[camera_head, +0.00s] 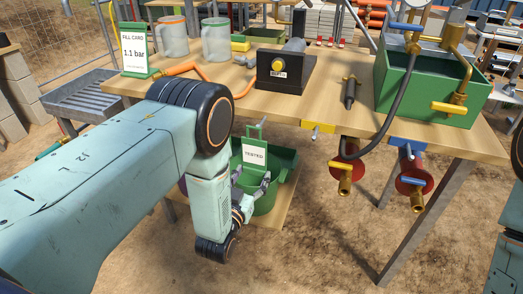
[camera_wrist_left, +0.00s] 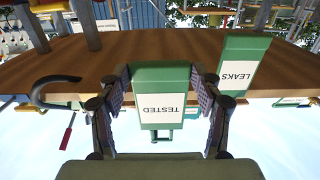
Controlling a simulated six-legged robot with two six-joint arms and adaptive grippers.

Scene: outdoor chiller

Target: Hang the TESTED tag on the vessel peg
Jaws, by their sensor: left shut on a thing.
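The TESTED tag (camera_head: 254,155) is a green plate with a white label and a small loop on top. My left gripper (camera_head: 251,187) is shut on it, below the tabletop's front edge. In the left wrist view, the tag (camera_wrist_left: 166,97) sits between both fingers of my left gripper (camera_wrist_left: 165,84), its lettering upside down. Two red cylindrical vessels (camera_head: 342,168) (camera_head: 414,171) with brass fittings are under the table, right of the tag. I cannot tell which part is the vessel peg. My right gripper is out of view.
A green bin (camera_head: 287,163) is right behind my left gripper. The wooden tabletop (camera_head: 215,101) carries a FILL CARD stand (camera_head: 133,50), mugs, a black box with a yellow button (camera_head: 285,70) and a green tank (camera_head: 427,96). A LEAKS tag (camera_wrist_left: 238,62) shows in the wrist view.

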